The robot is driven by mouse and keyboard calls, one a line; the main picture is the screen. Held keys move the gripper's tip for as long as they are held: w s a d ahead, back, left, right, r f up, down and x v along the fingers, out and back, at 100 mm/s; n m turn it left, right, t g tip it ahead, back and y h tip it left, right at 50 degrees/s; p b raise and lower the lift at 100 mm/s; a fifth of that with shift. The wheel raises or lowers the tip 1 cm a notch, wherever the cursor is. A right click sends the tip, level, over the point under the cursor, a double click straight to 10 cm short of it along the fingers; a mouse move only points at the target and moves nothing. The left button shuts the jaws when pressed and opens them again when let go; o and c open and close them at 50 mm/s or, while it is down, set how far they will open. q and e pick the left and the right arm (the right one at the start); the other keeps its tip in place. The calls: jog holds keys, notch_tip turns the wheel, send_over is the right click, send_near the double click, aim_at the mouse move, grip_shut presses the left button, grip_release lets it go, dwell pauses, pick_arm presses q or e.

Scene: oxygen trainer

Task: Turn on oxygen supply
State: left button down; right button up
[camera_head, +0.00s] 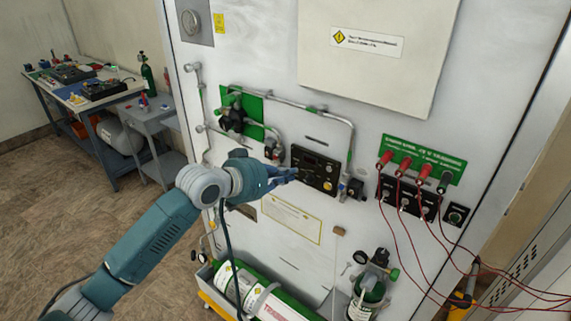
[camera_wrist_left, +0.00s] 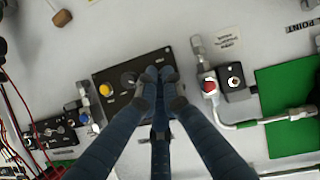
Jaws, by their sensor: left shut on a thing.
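A black control panel (camera_head: 318,165) is mounted on the white wall board. It bears a yellow button (camera_head: 327,186) and dark knobs. My left gripper (camera_head: 292,175) reaches in from the left to the panel's left part. In the left wrist view, the fingertips (camera_wrist_left: 160,73) are closed together at the panel (camera_wrist_left: 117,107), shut on a small part that they hide, apparently a knob. Another dark knob (camera_wrist_left: 128,80) shows between the fingers and the yellow button (camera_wrist_left: 106,90). My right gripper is not in view.
Metal pipes (camera_head: 300,106) with a valve (camera_head: 232,119) on a green plate surround the panel. Red plugs (camera_head: 425,170) with hanging cables are at the right. A green cylinder (camera_head: 290,306) lies below, and a smaller cylinder (camera_head: 365,300) stands beside it. A workbench (camera_head: 50,100) stands far left.

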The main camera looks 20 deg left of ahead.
pick_arm(q)
jog(key=g, duration=0.1)
jog(key=r+g+y, duration=0.1)
jog(key=g, duration=0.2)
jog(key=shift+w+d+r+y, duration=0.1)
jog(key=shift+w+r+y, duration=0.2)
jog(key=shift+w+r, duration=0.1)
jog(key=shift+g, duration=0.4)
jog(key=c, duration=1.9)
grip_release()
jog(key=shift+c, duration=0.2)
jog(key=v, duration=0.8)
